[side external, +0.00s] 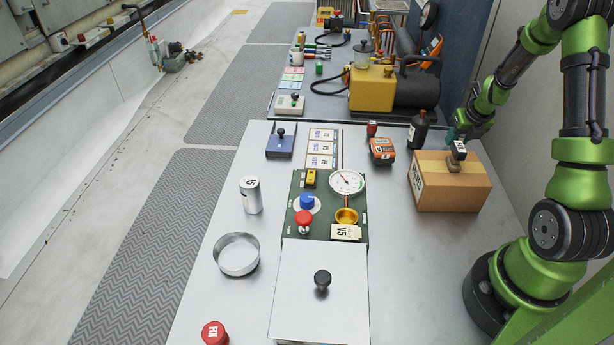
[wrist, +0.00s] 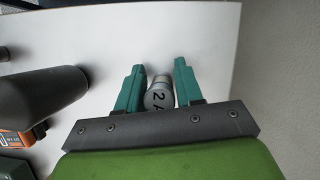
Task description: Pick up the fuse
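The fuse (wrist: 158,97), a small silver-grey cylinder marked "2 A", shows in the wrist view between the two teal fingers of my gripper (wrist: 159,63). The fingers stand apart, one on each side of it, with pale table surface visible between their tips and the fuse's narrower end. Whether a finger touches the fuse's wider part, I cannot tell. In the side external view my gripper (side external: 460,132) is low behind the cardboard box, and the fuse cannot be made out there.
The cardboard box (side external: 450,183) with a stamp (side external: 457,153) on top stands right in front of my gripper. A dark bottle (side external: 418,130) and an orange-and-black device (side external: 381,150) stand to its left. The green panel (side external: 325,225) with gauge and knobs lies mid-table. Bare tabletop (side external: 420,265) lies in front of the box.

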